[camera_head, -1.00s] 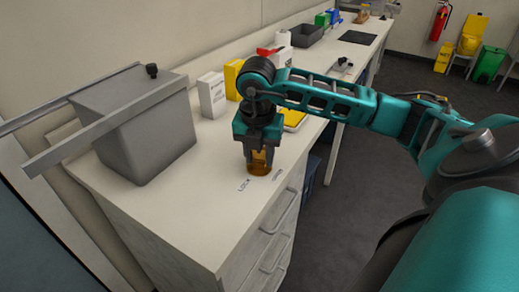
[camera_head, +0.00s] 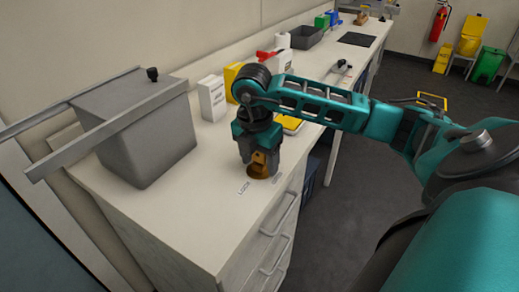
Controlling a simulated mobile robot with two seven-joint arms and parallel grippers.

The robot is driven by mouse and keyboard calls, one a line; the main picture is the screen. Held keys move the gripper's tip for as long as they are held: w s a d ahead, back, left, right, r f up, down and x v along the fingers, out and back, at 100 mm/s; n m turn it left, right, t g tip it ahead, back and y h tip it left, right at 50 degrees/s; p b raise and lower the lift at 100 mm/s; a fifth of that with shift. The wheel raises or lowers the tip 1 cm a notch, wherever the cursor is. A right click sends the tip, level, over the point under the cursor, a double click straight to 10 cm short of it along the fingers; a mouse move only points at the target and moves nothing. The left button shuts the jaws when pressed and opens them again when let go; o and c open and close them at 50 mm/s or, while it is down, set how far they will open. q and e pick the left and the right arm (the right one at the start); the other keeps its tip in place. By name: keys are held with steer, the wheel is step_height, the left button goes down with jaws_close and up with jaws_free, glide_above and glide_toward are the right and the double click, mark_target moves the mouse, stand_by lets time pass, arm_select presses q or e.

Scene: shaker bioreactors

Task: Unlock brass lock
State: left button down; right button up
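The brass lock (camera_head: 259,170) sits on the white counter near its front edge, beside the printed word LOCK (camera_head: 244,188). My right gripper (camera_head: 259,164) points down over it from above. Its two dark fingers stand on either side of the lock's upper brass part, and the round base shows below them. The fingers appear closed around that part, though the contact surfaces are hidden. The second printed label right of the lock is mostly covered by the gripper. My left gripper is not in view.
A grey box (camera_head: 150,135) with metal rails stands left on the counter (camera_head: 200,220). A white box (camera_head: 212,98) and a yellow box (camera_head: 232,78) stand behind my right gripper. A grey bin (camera_head: 306,37) is farther back. Counter in front of the lock is clear.

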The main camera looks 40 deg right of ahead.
steer(key=shift+o, duration=0.2)
steer(key=shift+r, duration=0.15)
steer(key=shift+w+r, duration=0.1)
steer(key=shift+r, duration=0.05)
step_height(320, 180, up, 12)
steer(key=a+p, duration=0.1)
steer(key=p, duration=0.1)
steer(key=shift+s+a+r, duration=0.2)
